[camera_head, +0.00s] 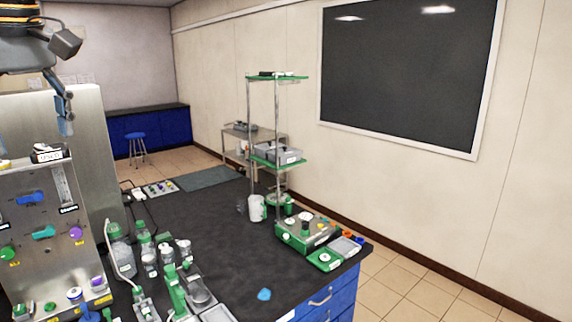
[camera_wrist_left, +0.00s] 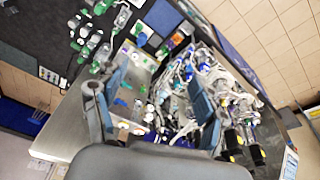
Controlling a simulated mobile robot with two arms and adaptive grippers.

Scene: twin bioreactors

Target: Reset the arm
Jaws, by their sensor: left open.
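My left arm comes in at the top left of the head view. My left gripper (camera_head: 65,118) hangs there, seen from the side, in front of a grey metal cabinet panel and above the bench. In the left wrist view the two blue-grey fingers of my left gripper (camera_wrist_left: 157,78) stand wide apart. Nothing is between them; bench equipment shows far below. My right gripper is in neither view.
A dark bench (camera_head: 235,240) carries bottles, a green-and-steel device (camera_head: 308,232) and a small blue item (camera_head: 264,294). A shelf rack with green shelves (camera_head: 278,163) stands at its far right. A blue stool (camera_head: 135,137) is at the back. Tiled floor is clear at right.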

